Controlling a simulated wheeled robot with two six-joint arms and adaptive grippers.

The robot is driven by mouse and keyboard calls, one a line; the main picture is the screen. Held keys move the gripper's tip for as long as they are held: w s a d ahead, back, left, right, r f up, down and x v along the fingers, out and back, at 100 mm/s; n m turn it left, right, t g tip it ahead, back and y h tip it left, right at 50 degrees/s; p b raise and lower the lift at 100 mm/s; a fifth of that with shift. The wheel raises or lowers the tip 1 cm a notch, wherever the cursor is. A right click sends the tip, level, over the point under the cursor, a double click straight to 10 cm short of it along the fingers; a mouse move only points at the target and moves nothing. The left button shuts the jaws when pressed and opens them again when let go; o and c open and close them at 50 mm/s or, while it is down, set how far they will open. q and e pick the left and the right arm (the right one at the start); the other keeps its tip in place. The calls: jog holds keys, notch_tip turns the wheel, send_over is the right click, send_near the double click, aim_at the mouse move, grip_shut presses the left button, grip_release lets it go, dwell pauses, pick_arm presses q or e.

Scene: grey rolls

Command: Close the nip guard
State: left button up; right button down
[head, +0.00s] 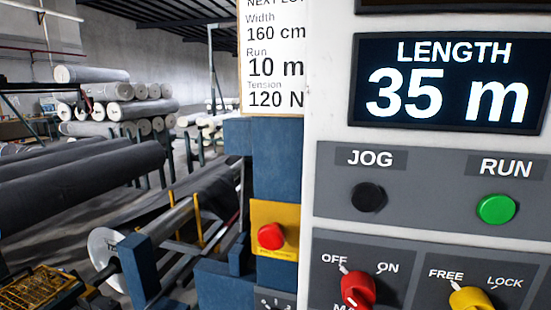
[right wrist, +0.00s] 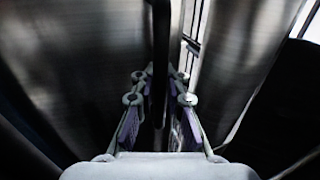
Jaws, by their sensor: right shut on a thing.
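In the right wrist view my right gripper (right wrist: 160,80) is shut on a dark upright bar (right wrist: 161,40), which runs between its two fingers. Broad, dull metallic curved surfaces stand on both sides of the bar. I cannot tell from this close view whether the bar is part of the nip guard. The head view shows no clear nip guard and neither of my grippers. My left gripper is not in view.
In the head view a control panel (head: 425,225) fills the right side, with knobs, buttons and a display (head: 447,85) reading "LENGTH 35 m". A red stop button (head: 271,236) sits left of it. Grey rolls (head: 128,108) are stacked at the back left.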

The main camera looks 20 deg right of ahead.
jog(key=w+a+p, duration=0.1)
jog(key=w+a, duration=0.4)
jog(key=a, duration=0.3)
jog(key=shift+w+f, duration=0.15)
jog(key=shift+f, duration=0.1)
dwell(0.4)
jog(key=c, duration=1.4)
grip_release()
jog(key=shift+r, duration=0.2)
jog(key=shift+d, duration=0.1)
jog(key=v, duration=1.2)
jog(key=shift+o, duration=0.2)
